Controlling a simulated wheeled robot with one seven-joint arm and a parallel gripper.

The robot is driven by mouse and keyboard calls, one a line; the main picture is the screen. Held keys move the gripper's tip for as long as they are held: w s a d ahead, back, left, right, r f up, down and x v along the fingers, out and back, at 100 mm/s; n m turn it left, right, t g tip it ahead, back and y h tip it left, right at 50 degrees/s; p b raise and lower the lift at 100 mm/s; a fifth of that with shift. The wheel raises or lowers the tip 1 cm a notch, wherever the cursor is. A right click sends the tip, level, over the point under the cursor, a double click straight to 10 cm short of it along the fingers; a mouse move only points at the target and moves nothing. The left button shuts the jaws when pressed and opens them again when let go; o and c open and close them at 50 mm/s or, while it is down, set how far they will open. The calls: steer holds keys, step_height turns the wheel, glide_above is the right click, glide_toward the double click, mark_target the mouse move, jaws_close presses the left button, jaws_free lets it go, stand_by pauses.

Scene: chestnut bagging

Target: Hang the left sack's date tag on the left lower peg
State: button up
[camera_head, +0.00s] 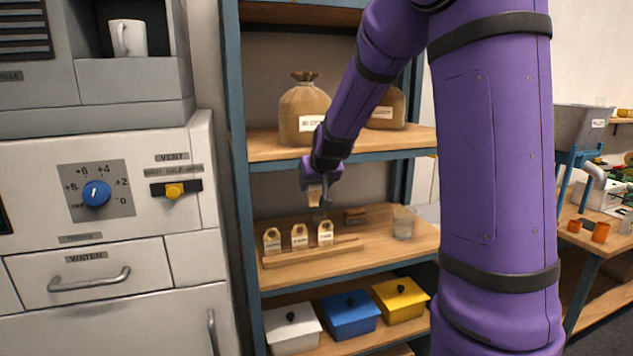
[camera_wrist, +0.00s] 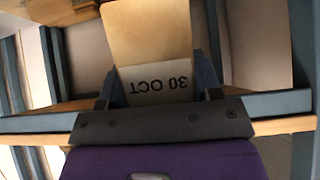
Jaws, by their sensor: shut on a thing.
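My gripper (camera_head: 317,196) is shut on a tan tag (camera_head: 314,197), held in the air in front of the gap between the upper and middle shelves. In the wrist view, the tag (camera_wrist: 150,45) sits between the two fingers, and its white label reads "30 OCT" upside down. The left sack (camera_head: 303,115) is brown, tied at the top, with a white label, and stands upright on the upper shelf, above and left of my gripper. A second sack (camera_head: 388,110) stands to its right, partly hidden by my arm. I cannot make out any peg in either view.
Several things stand on the middle shelf (camera_head: 375,250): three tags (camera_head: 299,237) upright in a row behind a wooden strip, and a clear glass (camera_head: 403,223). White, blue and yellow lidded boxes (camera_head: 350,316) sit below. A blue shelf post (camera_head: 240,170) is left of my gripper.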

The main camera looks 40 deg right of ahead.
mark_target(322, 193)
steer(key=shift+f, duration=0.55)
steer(key=o, duration=1.1)
steer(key=shift+s+a+f, duration=0.2)
steer(key=shift+s+f, duration=0.15)
steer(key=shift+s, duration=0.2)
steer(key=shift+s+a+r, duration=0.15)
steer(key=shift+s+a, duration=0.1)
steer(key=shift+s, duration=0.7)
steer(key=shift+s+a+r, duration=0.1)
steer(key=shift+s+a, duration=0.15)
steer(key=shift+s, duration=0.7)
steer(key=s+a, duration=0.2)
steer(key=s, duration=0.4)
steer(key=shift+s, duration=0.3)
